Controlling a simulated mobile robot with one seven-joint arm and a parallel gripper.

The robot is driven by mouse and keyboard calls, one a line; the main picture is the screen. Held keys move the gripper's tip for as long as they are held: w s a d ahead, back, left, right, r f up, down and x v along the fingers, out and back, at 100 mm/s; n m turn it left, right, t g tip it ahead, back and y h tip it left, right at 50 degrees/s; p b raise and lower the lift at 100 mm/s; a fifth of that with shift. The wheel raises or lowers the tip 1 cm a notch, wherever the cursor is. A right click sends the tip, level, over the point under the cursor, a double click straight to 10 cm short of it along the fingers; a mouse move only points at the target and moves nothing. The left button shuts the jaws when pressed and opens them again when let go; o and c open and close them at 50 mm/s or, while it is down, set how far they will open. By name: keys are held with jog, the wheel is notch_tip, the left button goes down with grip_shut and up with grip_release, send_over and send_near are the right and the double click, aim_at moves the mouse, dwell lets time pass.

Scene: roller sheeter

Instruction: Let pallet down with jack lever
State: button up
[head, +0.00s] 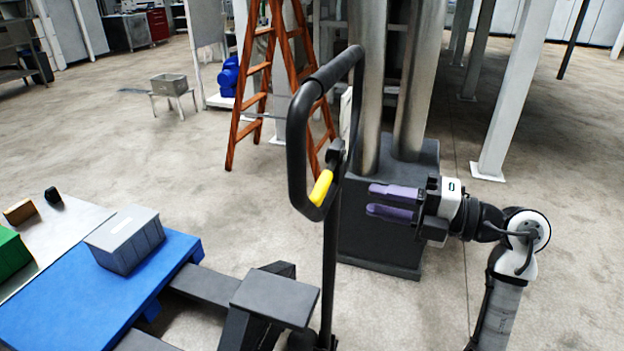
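The pallet jack's black loop handle (300,150) stands upright in the middle of the head view. Its yellow lever (321,188) sits inside the lower part of the loop. A blue pallet (60,310) is at the lower left, with the jack's dark body (275,300) beside it. Whether the pallet rests on the floor cannot be seen. My gripper (370,200) is to the right of the handle, pointing left towards the lever. Its two purple fingers are a little apart with nothing visible between them, and they appear clear of the lever.
A grey bin (125,240) stands on the pallet, and part of a green box (12,255) shows at the left edge. A dark block with metal columns (385,225) stands behind my gripper. An orange ladder (268,85) is behind the handle. Open floor lies at right.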

aim_at(327, 191)
jog(key=p+x, duration=0.3)
jog(key=x, duration=0.9)
jog(key=shift+a, duration=0.3)
grip_shut()
